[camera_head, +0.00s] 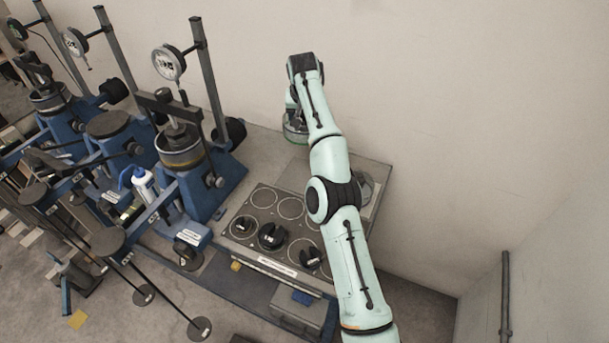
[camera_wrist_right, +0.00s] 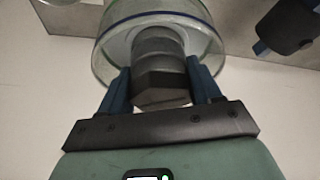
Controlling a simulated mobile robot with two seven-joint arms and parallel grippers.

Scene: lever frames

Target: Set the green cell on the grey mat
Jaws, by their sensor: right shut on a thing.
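The green cell (camera_head: 295,131) is a clear round vessel with a green rim, at the back of the bench in the head view. My right gripper (camera_head: 293,103) is above it, partly hidden by my own wrist. In the right wrist view, the blue fingers of the right gripper (camera_wrist_right: 163,88) are shut on the dark knob of the cell (camera_wrist_right: 103,62), whose glass has a green tint and a blue ring. Whether the cell touches the surface below is unclear. A grey flat area, probably the grey mat (camera_head: 377,172), lies right of my arm, partly covered by it. My left gripper is not in view.
A dark tray (camera_head: 262,199) with ringed places and several black-knobbed items stands in front. A round item (camera_head: 363,187) shows beside my forearm. Blue presses with dial gauges (camera_head: 168,63) crowd the left. A wall closes the back and right.

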